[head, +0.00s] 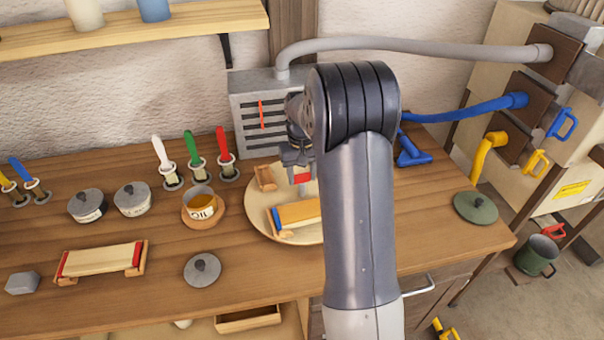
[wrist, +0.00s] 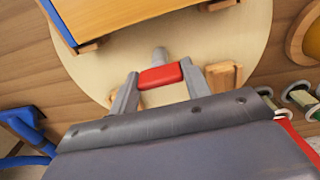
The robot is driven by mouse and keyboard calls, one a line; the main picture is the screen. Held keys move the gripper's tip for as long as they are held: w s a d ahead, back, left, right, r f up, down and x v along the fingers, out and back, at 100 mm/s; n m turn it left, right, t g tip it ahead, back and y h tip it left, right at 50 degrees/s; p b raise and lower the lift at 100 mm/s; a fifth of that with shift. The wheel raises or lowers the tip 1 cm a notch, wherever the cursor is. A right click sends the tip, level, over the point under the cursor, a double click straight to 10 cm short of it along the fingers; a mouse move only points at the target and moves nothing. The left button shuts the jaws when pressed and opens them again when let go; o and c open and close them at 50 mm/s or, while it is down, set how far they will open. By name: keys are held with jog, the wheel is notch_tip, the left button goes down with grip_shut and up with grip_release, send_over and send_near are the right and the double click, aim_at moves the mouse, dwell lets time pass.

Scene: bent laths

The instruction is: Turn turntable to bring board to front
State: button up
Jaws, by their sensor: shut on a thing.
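The turntable (head: 256,205) is a pale round wooden disc on the bench, partly hidden behind my arm. It also shows in the wrist view (wrist: 232,45). A wooden board with a blue end strip (head: 298,212) lies on wooden supports at the disc's front part; its right end is hidden by my arm. In the wrist view the board (wrist: 130,14) is at the upper left. My gripper (head: 302,180) is over the disc, behind the board, with its fingers shut on a red grip (wrist: 160,77). A grey post shows just beyond the grip.
A small wooden block (head: 265,178) stands on the disc near my gripper. An oil pot (head: 202,206) is close to its left. Lidded pots, brushes and a red-ended board on a stand (head: 103,260) are farther left. A blue hose (head: 465,108) runs behind at right.

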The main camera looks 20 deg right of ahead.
jog(key=shift+o, duration=0.2)
jog(key=shift+m, duration=0.7)
jog(key=o, duration=1.4)
jog(key=shift+c, duration=0.2)
jog(key=shift+r, duration=0.1)
notch_tip(320, 180, up, 11)
jog(key=shift+b, duration=0.4)
jog(key=shift+f, duration=0.2)
notch_tip(320, 180, down, 11)
jog(key=shift+r+p, duration=0.1)
jog(key=shift+p, duration=0.35)
